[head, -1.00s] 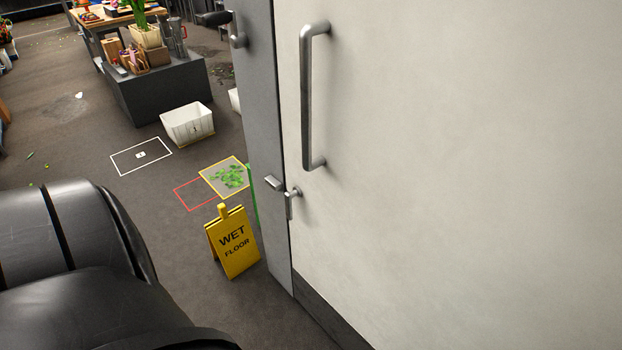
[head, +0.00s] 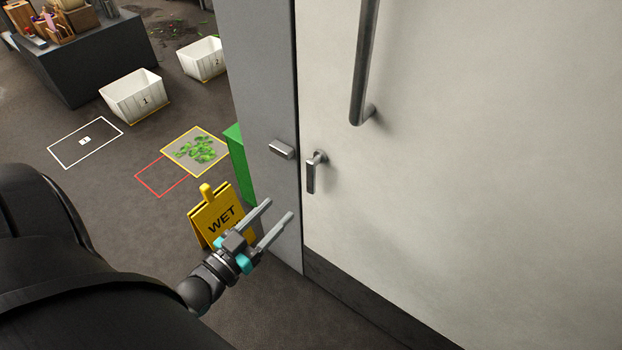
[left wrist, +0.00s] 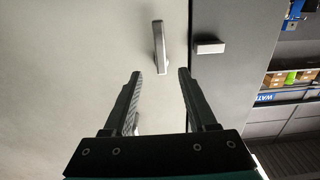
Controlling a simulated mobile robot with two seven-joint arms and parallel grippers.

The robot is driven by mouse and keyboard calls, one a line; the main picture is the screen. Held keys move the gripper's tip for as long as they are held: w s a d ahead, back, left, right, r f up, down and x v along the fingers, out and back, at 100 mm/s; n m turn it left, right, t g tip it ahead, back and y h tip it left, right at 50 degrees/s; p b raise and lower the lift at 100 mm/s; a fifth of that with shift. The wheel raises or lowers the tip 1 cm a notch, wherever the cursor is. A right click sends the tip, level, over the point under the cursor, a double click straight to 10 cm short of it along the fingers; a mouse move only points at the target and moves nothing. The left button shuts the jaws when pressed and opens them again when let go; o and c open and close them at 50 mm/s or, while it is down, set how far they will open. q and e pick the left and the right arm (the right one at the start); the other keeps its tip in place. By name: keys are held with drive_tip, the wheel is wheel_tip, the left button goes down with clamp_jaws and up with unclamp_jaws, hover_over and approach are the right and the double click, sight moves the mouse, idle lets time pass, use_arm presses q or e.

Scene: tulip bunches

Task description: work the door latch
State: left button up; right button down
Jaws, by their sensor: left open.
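The door latch (head: 311,176) is a small grey lever on the white door (head: 450,180), hanging down just right of the door's left edge. A small grey block (head: 281,149) sits on the grey frame beside it. My left gripper (head: 279,215) is open and empty, below and left of the latch in the head view and apart from it. In the left wrist view the latch (left wrist: 159,47) stands ahead of the open fingers (left wrist: 161,72), above the gap between them. The block (left wrist: 209,47) is to its right. My right gripper is not in view.
A long pull handle (head: 364,70) is above the latch. A yellow wet floor sign (head: 218,216) stands behind my left gripper, near a green box (head: 238,165). White bins (head: 134,97) and a dark counter (head: 85,57) are farther back. Floor markings lie at left.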

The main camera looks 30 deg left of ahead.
sight(309, 179)
use_arm(q)
drive_tip(key=w+b, duration=0.1)
drive_tip(key=w, duration=0.3)
drive_tip(key=w+b, duration=0.1)
drive_tip(key=w, duration=0.2)
drive_tip(key=w+d+b, duration=0.1)
drive_tip(key=w, duration=0.3)
drive_tip(key=shift+w+f, duration=0.1)
drive_tip(key=shift+w, duration=1)
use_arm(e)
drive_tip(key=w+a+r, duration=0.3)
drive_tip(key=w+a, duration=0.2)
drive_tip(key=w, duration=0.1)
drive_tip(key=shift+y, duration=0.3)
use_arm(q)
drive_tip(key=shift+c, duration=0.2)
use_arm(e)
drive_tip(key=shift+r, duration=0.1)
use_arm(q)
clamp_jaws()
